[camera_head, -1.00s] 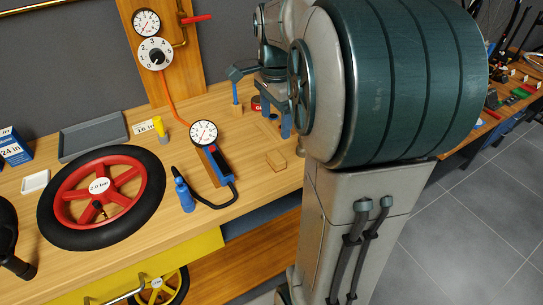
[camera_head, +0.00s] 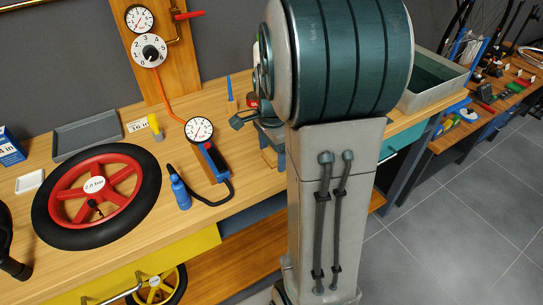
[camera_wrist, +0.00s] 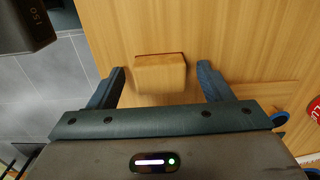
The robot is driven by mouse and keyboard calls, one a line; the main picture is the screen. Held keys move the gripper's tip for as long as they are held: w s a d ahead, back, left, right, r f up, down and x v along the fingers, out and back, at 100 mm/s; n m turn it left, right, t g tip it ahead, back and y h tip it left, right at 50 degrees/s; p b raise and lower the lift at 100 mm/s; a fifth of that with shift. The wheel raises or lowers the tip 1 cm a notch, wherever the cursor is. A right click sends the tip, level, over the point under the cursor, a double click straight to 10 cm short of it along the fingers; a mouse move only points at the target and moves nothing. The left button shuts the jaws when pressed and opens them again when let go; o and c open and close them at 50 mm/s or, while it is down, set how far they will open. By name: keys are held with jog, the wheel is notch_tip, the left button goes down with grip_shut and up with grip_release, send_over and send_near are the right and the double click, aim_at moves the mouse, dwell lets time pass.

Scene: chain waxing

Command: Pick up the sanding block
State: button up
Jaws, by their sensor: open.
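The sanding block, a small wooden block with a darker far edge (camera_wrist: 160,75), lies on the wooden bench in the wrist view. My gripper (camera_wrist: 161,70) is open, with one blue-grey finger to the left and one to the right of the block. There is a gap on both sides, so neither finger appears to touch it. In the head view my arm hides most of my gripper, and only a small wooden edge (camera_head: 268,158) shows beside it, which may be the block.
A dark piece marked 150 (camera_wrist: 25,25) is at upper left in the wrist view. A grey bin (camera_head: 432,92) is to the right.

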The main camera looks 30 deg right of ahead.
aim_at(272, 152)
jog(key=c, duration=1.1)
jog(key=shift+r, duration=0.15)
jog(key=shift+r, duration=0.6)
notch_tip(272, 152, up, 3)
jog(key=shift+f, duration=0.1)
jog(key=s+d+r, duration=0.1)
jog(key=d+r, duration=0.1)
jog(key=d, duration=0.1)
jog(key=s+d+r, duration=0.1)
jog(key=d+r, duration=0.1)
jog(key=d, duration=0.2)
jog(key=s+d+r, duration=0.1)
jog(key=d+r, duration=0.1)
jog(key=d, duration=0.2)
jog(key=shift+s+d+r, duration=0.1)
jog(key=shift+d+r, duration=0.05)
jog(key=shift+r, duration=0.25)
